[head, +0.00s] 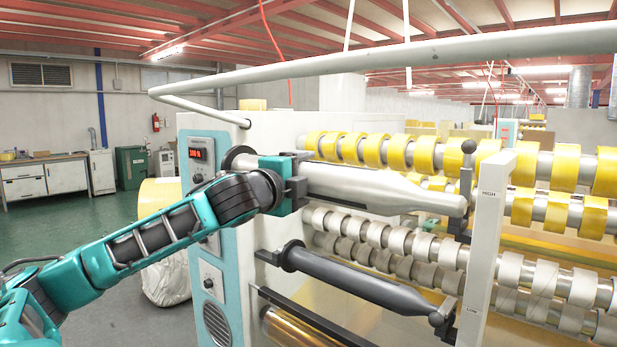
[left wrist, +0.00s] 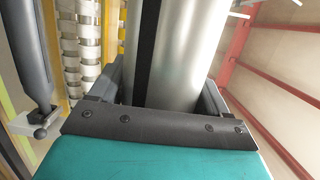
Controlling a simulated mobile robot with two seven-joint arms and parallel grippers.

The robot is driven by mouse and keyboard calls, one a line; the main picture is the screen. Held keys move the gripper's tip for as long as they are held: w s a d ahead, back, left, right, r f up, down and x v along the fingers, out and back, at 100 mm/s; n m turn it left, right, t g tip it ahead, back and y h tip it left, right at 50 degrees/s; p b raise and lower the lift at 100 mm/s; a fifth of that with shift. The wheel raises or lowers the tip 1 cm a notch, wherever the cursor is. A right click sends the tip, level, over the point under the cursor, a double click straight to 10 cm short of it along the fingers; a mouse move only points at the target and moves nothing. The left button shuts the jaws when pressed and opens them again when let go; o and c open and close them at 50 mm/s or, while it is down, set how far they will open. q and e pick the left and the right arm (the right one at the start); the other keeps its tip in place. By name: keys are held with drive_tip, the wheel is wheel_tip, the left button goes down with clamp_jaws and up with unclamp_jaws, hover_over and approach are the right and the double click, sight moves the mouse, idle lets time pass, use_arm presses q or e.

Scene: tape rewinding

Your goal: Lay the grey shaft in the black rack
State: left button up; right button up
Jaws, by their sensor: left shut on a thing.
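A pale silver-grey shaft (head: 380,189) with a tapered right end and a round disc at its left end lies roughly level near the HIGH mark. My left gripper (head: 297,183) is shut around its left part, and the shaft also fills the jaws in the left wrist view (left wrist: 180,55). Its tip overlaps a black upright holder with a ball knob (head: 467,146); I cannot tell whether they touch. A darker grey shaft (head: 355,279) lies lower, its tip at a black bracket (head: 444,318) near the LOW mark. A black bar (head: 310,318) runs below it. My right gripper is out of view.
Rows of yellow tape rolls (head: 425,155) and white rolls (head: 400,240) stand close behind the shafts. A white upright panel (head: 484,245) stands at the right. The machine's control panel (head: 203,175) is behind my arm. A pale rail (head: 400,55) crosses above.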

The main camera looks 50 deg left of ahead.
use_arm(q)
drive_tip(key=s+a+b+v, duration=0.1)
drive_tip(key=a+b+v, duration=0.2)
drive_tip(key=v, duration=1.4)
drive_tip(key=shift+a+r, duration=0.25)
drive_tip(key=shift+r, duration=0.2)
idle(0.8)
